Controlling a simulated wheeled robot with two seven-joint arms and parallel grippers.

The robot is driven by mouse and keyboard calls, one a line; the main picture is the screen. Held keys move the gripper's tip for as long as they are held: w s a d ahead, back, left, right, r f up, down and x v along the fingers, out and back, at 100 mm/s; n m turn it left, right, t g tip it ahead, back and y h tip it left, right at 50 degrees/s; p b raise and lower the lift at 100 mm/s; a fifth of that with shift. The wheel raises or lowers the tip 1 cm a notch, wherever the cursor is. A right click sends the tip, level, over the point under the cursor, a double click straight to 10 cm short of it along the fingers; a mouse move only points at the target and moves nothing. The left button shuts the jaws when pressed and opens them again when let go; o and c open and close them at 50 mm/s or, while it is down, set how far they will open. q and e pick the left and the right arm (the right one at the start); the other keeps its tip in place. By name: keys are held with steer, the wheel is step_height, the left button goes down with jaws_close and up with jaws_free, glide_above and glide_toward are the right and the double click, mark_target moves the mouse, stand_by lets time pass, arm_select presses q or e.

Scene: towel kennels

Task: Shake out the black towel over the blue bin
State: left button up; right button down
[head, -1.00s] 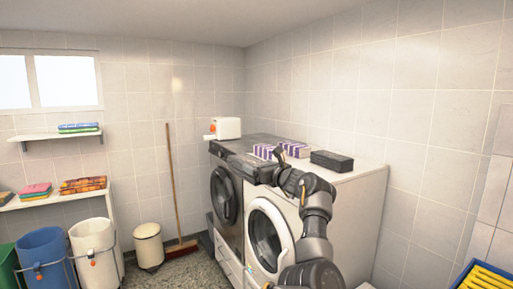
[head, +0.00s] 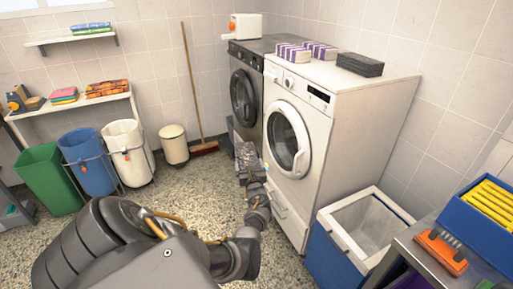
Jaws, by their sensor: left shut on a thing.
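In the head view my left gripper (head: 247,173) is low in front of the machines, shut on a dark grey, speckled cloth (head: 245,156) that looks like the black towel. Only a small part of the cloth shows beyond the fingers. The blue bin (head: 88,165) stands at the left between a green and a white bin, with its top open. The gripper and cloth are well to the right of it, apart from it. My right gripper is not in view.
A white washer (head: 340,120) and a dark machine (head: 248,88) stand just beyond the gripper. A folded black cloth (head: 360,64) lies on the washer. A blue white-lined box (head: 318,256) stands at the lower right. Speckled floor (head: 180,190) is clear between bins and machines.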

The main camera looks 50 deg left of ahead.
arm_select(q)
steer(key=d, duration=0.1)
steer(key=d+f+t, duration=0.1)
steer(key=d, duration=0.1)
steer(key=shift+s+f+m+h, duration=0.25)
steer(key=shift+s+m+h, duration=0.1)
steer(key=shift+m+h, duration=0.05)
steer(key=w+d+r+m+t+h, duration=0.3)
steer(key=d+r+m+t+h, duration=0.1)
steer(key=d+r, duration=0.95)
steer(key=w+d+r+m+t+h, duration=0.25)
steer(key=d+r+h, duration=0.25)
steer(key=d+r, duration=0.8)
steer(key=s+d+f+m+h+b, duration=0.2)
steer(key=s+d+b, duration=0.2)
steer(key=d, duration=0.3)
steer(key=s+d+f+m+t+h+b, duration=0.1)
steer(key=s+d+f+m+h+b, duration=0.1)
steer(key=d+b, duration=0.4)
steer(key=s+h, duration=0.1)
steer(key=s, duration=0.1)
steer(key=shift+s+d+f+h, duration=0.15)
steer(key=shift+s+d+h, duration=0.15)
steer(key=shift+s+d, duration=0.1)
